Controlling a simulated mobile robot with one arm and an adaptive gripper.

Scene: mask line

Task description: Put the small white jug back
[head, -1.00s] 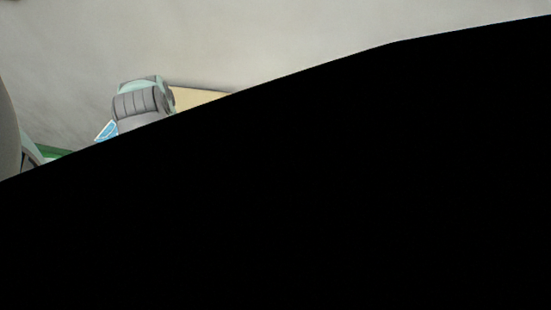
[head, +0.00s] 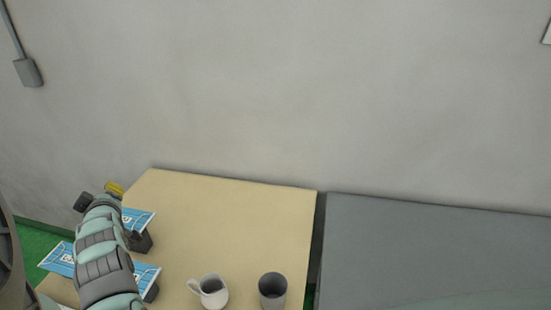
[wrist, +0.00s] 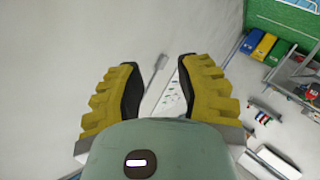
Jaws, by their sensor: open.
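The small white jug (head: 211,291) stands upright on the light wooden table (head: 235,210), near the bottom of the head view, its handle to the left. My gripper (wrist: 158,88) is open and empty in the wrist view, its yellow fingers spread apart. In the head view my arm reaches up at the left, and a yellow part of the gripper (head: 115,189) shows at its far end, well to the left of the jug. The jug is not in the wrist view.
A dark grey cup (head: 272,290) stands just right of the jug. Blue-and-white packs (head: 137,219) lie by my arm on the left. A grey table (head: 430,245) adjoins on the right past a narrow gap. A wall (head: 290,95) rises behind. The table's back middle is clear.

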